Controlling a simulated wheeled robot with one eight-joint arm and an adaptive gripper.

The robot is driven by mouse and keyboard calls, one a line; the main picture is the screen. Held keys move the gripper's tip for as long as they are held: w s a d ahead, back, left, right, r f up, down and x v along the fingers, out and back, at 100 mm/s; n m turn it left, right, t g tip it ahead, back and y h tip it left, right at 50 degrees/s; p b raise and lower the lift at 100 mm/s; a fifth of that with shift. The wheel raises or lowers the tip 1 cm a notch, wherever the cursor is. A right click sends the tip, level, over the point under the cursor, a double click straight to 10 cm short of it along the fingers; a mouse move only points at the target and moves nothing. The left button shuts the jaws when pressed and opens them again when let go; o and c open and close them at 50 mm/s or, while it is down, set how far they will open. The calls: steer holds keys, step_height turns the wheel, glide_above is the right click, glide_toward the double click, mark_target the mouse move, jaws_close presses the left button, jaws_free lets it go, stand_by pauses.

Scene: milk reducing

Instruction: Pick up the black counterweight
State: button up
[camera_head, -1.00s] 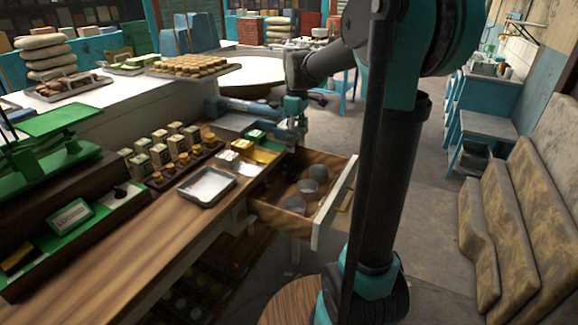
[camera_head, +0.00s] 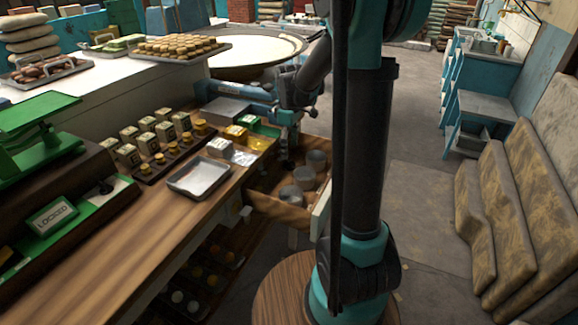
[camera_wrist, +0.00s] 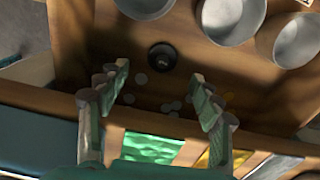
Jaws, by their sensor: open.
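The black counterweight (camera_wrist: 162,57) is a small dark round piece with a knob, on the wooden floor of the open drawer (camera_head: 270,207). My gripper (camera_wrist: 158,85) is open and empty. In the wrist view its two fingers point towards the counterweight, which appears just beyond and between the fingertips, not touching them. In the head view my gripper (camera_head: 290,150) hangs over the back of the drawer. There I cannot make out the counterweight clearly.
Several grey metal cups (camera_head: 303,176) stand in the drawer near the counterweight. Pale discs (camera_wrist: 170,105) lie between the fingers on the drawer floor. A metal tray (camera_head: 199,178), small boxes and a green scale (camera_head: 45,150) stand on the counter.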

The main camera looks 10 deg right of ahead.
mark_target(289, 161)
steer(key=shift+s+a+f, duration=0.1)
steer(key=shift+f, duration=1.4)
steer(key=shift+s+f, duration=0.1)
steer(key=shift+f, duration=1.4)
steer(key=c, duration=1.4)
